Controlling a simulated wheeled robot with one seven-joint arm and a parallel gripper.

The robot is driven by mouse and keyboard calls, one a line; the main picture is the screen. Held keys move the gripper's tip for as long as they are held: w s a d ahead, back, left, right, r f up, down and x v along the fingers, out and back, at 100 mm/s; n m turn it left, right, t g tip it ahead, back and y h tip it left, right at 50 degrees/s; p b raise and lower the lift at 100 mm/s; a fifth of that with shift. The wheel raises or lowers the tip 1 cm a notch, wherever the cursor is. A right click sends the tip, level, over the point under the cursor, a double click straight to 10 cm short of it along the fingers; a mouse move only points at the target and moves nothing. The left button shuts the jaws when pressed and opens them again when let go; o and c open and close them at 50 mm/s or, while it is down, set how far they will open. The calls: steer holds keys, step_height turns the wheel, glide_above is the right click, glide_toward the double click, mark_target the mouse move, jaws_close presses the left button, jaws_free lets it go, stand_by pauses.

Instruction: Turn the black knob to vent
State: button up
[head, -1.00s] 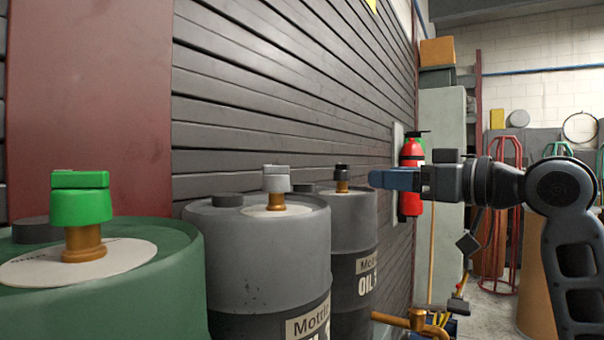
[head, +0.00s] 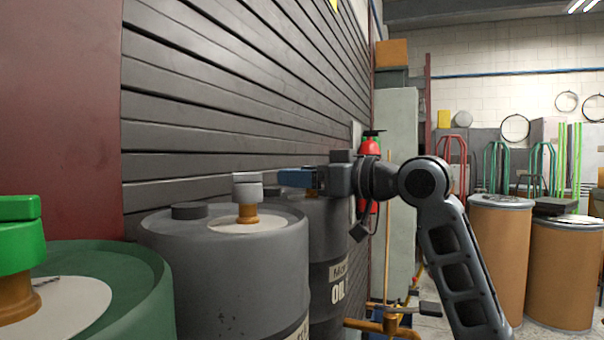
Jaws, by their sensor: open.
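The black knob is hidden behind my gripper (head: 284,178); only a bit of its brass stem (head: 312,192) shows below the fingers. That stem rises from the farthest drum (head: 328,240), a dark one lettered "OIL". My gripper is level, its blue fingers pointing left, in front of the knob's place in the picture. Its jaws are open and I see nothing held between them. I cannot tell the depth between fingers and knob, or whether they touch.
A grey-white knob (head: 247,187) tops the nearer grey drum (head: 225,270), just left of my fingertips. A green knob (head: 18,235) tops the green drum (head: 130,290). A slatted wall (head: 240,100) runs behind. A red extinguisher (head: 370,145) is partly hidden by my arm.

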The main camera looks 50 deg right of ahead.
steer(key=shift+w, duration=0.15)
steer(key=shift+c, duration=0.2)
steer(key=c, duration=0.9)
steer(key=shift+r+m+h+p, duration=0.1)
steer(key=shift+m+h+p, duration=0.7)
steer(key=shift+h, duration=0.7)
steer(key=shift+c, duration=0.2)
steer(key=m+h+p, duration=0.1)
steer(key=m+h, duration=0.1)
steer(key=shift+d+h, duration=0.15)
steer(key=shift+h, duration=0.25)
steer(key=shift+d+m+h, duration=0.15)
steer(key=shift+m+h, duration=0.25)
steer(key=shift+h, duration=0.2)
